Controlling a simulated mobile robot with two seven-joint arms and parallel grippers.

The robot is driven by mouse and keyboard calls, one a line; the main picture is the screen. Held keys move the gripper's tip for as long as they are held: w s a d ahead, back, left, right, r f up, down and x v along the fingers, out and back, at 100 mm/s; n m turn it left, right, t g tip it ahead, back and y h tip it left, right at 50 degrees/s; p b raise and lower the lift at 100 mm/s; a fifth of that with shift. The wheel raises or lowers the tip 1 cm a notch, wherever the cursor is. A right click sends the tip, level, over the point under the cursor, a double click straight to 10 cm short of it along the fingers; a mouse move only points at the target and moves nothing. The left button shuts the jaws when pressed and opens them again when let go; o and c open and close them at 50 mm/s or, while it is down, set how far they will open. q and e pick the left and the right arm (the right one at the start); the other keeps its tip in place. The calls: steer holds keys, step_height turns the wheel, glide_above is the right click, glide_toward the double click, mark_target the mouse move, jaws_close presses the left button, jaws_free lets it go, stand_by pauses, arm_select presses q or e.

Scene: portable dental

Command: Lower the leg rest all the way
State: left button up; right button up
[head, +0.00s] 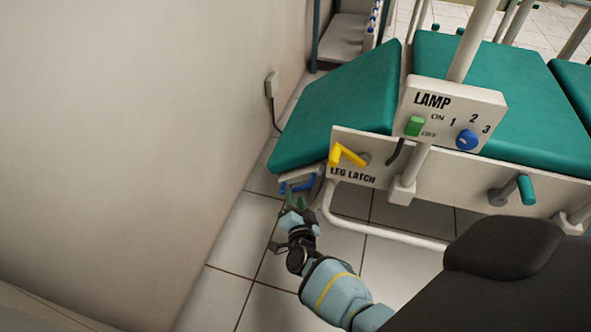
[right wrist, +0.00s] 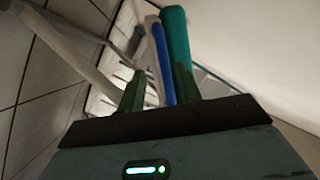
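The leg rest (head: 345,105) is the green padded section at the left end of the chair, set at an angle to the seat pad (head: 510,100). A blue handle (head: 298,185) sits under its near left end. The yellow leg latch lever (head: 348,153) is on the white side panel. My right gripper (head: 293,203) is just below the blue handle. In the right wrist view, its green fingers (right wrist: 159,85) are apart, with the blue handle bar (right wrist: 161,62) showing between and beyond them. Contact cannot be told. My left gripper is out of view.
A plain wall (head: 130,120) with a socket box (head: 271,85) stands close on the left. The lamp panel (head: 450,115) stands on a pole to the right. A white floor frame (head: 385,232) runs under the chair. Tiled floor is open below the gripper.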

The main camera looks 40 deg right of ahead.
steer(key=shift+p+v, duration=0.6)
steer(key=shift+v, duration=1.4)
